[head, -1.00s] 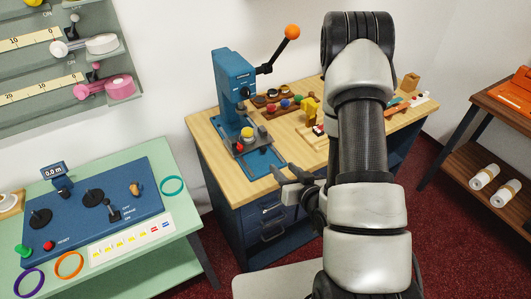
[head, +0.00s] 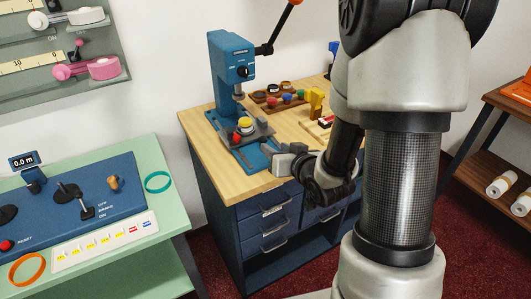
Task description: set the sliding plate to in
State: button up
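A blue press (head: 230,70) stands on the wooden bench top. Its dark grey sliding plate (head: 262,131) lies low over the blue base (head: 253,158), under the press head. A yellow round piece (head: 245,125) and a red knob (head: 237,137) show at the plate. My gripper (head: 272,157) is at the right front of the press base, just below the plate in the picture. I cannot tell whether it touches the base or plate. Its fingers are small and seen edge-on, so their opening is unclear.
A wooden rack of coloured knobs (head: 278,96) and a yellow stand (head: 315,100) are behind the plate on the bench. My arm covers the bench's right part. A green table with a blue control panel (head: 100,222) is at left. Drawers (head: 270,223) are below the bench top.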

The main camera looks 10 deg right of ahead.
aim_at(265, 141)
jog(key=shift+w+a+f, duration=0.1)
jog(key=shift+w+f, duration=0.1)
jog(key=shift+f, duration=0.05)
jog(key=x, duration=0.8)
jog(key=shift+w+b, duration=0.15)
jog(key=shift+b, duration=0.2)
jog(key=shift+c, duration=0.4)
grip_shut()
jog(key=shift+w, duration=0.1)
